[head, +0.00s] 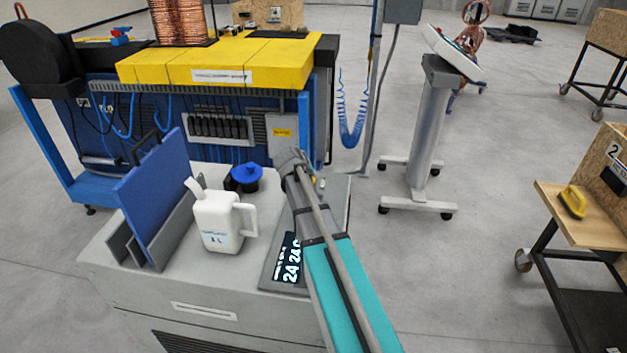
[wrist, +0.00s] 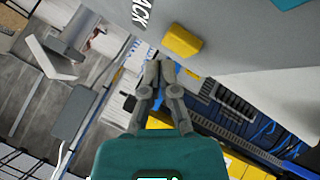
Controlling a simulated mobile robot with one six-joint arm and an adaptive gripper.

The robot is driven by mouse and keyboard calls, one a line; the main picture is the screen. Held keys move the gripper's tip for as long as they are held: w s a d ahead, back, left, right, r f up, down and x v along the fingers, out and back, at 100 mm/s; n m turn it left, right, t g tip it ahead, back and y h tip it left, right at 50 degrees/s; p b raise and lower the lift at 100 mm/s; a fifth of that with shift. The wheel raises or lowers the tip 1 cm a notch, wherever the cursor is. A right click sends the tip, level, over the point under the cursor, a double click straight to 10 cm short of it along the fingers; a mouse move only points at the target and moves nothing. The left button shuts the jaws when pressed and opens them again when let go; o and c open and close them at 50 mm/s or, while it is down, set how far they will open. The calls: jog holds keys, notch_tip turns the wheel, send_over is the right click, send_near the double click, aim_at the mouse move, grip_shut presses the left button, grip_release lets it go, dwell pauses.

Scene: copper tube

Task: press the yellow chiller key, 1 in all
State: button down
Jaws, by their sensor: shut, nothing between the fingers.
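The yellow key (wrist: 182,40) is a small block on the grey panel (wrist: 245,35) in the wrist view, near the letters "ACK". My gripper (wrist: 151,68) is shut and empty, its fingertips just below and left of the key in that picture. A small gap shows between them there; the true distance is hard to tell. In the head view my gripper (head: 291,158) is over the back right of the grey chiller cabinet (head: 150,285), beside its dark display (head: 285,265). The key does not show in the head view; my arm covers part of that side.
On the cabinet, left of my arm, stand a white jug (head: 220,222), a blue-lidded pot (head: 244,178) and a blue panel in a grey rack (head: 155,195). A blue and yellow machine (head: 215,65) stands behind. Floor is open to the right around a grey pedestal (head: 425,130).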

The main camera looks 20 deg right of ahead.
jog(key=shift+r+p, duration=2.5)
jog(key=shift+r, duration=0.05)
